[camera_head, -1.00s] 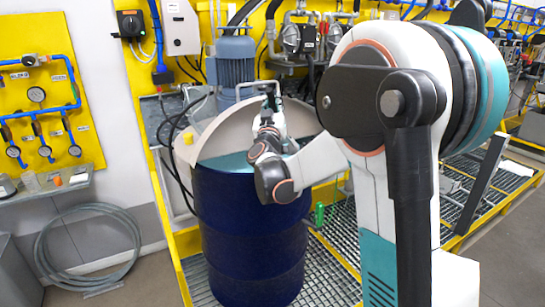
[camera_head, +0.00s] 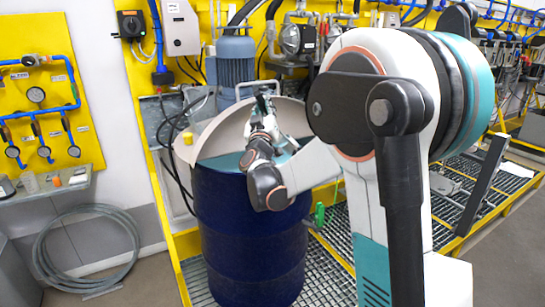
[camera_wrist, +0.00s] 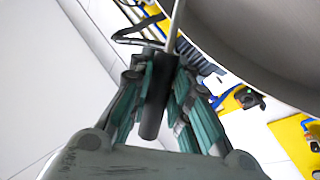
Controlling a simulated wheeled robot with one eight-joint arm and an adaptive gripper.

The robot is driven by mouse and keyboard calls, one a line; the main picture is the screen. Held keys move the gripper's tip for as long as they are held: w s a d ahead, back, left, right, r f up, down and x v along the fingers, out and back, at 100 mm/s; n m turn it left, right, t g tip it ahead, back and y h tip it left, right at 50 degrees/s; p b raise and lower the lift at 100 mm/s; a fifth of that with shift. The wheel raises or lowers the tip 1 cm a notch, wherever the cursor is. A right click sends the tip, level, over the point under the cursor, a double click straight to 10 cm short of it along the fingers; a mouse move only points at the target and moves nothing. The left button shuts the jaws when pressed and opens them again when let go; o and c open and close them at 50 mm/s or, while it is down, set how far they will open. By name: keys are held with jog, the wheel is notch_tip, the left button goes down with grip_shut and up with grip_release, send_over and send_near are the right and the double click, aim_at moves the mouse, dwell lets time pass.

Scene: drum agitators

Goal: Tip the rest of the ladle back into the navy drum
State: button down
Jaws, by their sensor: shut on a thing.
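The navy drum (camera_head: 248,240) stands upright on the grating. Its round mouth is partly covered by a beige lid (camera_head: 215,138), and a teal surface (camera_head: 226,161) shows in the open front part. My gripper (camera_head: 263,106) is over the drum's mouth, in front of the lid. In the wrist view my gripper (camera_wrist: 160,88) is shut on the ladle's black handle (camera_wrist: 154,108), with a thin metal rod (camera_wrist: 176,20) running up out of frame. The ladle's bowl is not visible in either view, so its contents and tilt cannot be told.
A blue motor (camera_head: 236,62) stands behind the drum, with a metal bracket by my gripper. Pipes and pumps line the yellow back frame. A large grey curved surface (camera_wrist: 265,45) fills the wrist view's upper right.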

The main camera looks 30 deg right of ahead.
jog(key=shift+a+f, duration=0.1)
jog(key=shift+a, duration=0.15)
jog(key=shift+a+f+n+t, duration=0.15)
jog(key=shift+a+n+t, duration=0.1)
jog(key=shift+n+t, duration=0.15)
jog(key=shift+b, duration=0.3)
jog(key=shift+w+a+f+n+y+b, duration=0.2)
jog(key=shift+a+f+n+y+b, duration=0.15)
jog(key=shift+a+n, duration=0.3)
jog(key=shift+a+t, duration=0.1)
jog(key=shift+t, duration=0.2)
jog(key=shift+a+f+n, duration=0.15)
jog(key=shift+a+n, duration=0.1)
jog(key=shift+w+a+f+y, duration=0.1)
jog(key=shift+y, duration=0.25)
jog(key=shift+a+f+n+b, duration=0.15)
jog(key=shift+a+n+b, duration=0.1)
jog(key=shift+n+b, duration=0.15)
